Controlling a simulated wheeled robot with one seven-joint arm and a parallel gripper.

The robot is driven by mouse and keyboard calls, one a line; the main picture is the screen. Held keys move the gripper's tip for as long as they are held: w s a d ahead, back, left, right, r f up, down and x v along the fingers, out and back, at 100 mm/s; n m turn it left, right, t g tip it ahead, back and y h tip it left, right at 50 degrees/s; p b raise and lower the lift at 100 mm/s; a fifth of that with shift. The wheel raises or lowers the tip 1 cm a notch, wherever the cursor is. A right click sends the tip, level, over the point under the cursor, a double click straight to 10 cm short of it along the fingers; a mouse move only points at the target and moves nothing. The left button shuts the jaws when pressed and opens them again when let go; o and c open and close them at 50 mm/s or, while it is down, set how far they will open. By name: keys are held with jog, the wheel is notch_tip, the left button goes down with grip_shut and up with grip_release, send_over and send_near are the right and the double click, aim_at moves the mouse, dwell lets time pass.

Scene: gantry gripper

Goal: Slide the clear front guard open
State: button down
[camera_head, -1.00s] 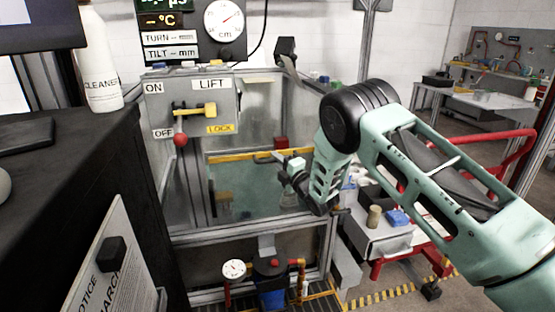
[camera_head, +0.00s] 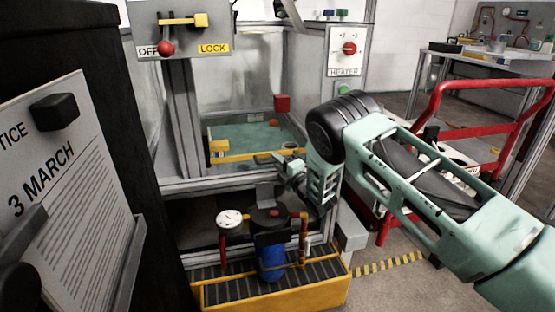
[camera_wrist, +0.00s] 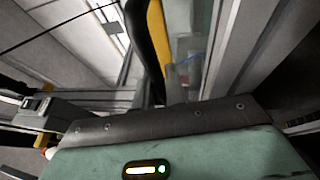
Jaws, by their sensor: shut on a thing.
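The clear front guard (camera_head: 235,157) shows by its yellow top edge, which sits low across the front of the grey-framed enclosure, a little above the front rail. Its clear panel is hard to make out. My gripper (camera_head: 279,160) is at the right part of this edge, shut on the guard's handle. The fingertips are small and partly hidden by the wrist in the head view. In the wrist view a dark bar, the handle (camera_wrist: 143,42), runs beside the yellow edge (camera_wrist: 158,40), just beyond the gripper body.
A lever panel with OFF and LOCK labels (camera_head: 183,30) hangs above left. A heater box (camera_head: 347,50) is on the right post. A gauge and blue filter (camera_head: 270,262) stand below on a yellow-edged grate. A notice board (camera_head: 75,170) is near left; a red cart (camera_head: 470,85) is right.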

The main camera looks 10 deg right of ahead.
jog(key=shift+f, duration=0.35)
jog(key=c, duration=1.5)
grip_release()
jog(key=shift+o, duration=0.2)
jog(key=p+v, duration=0.1)
jog(key=v, duration=1.6)
jog(key=shift+s+p, duration=0.2)
jog(key=shift+p, duration=0.2)
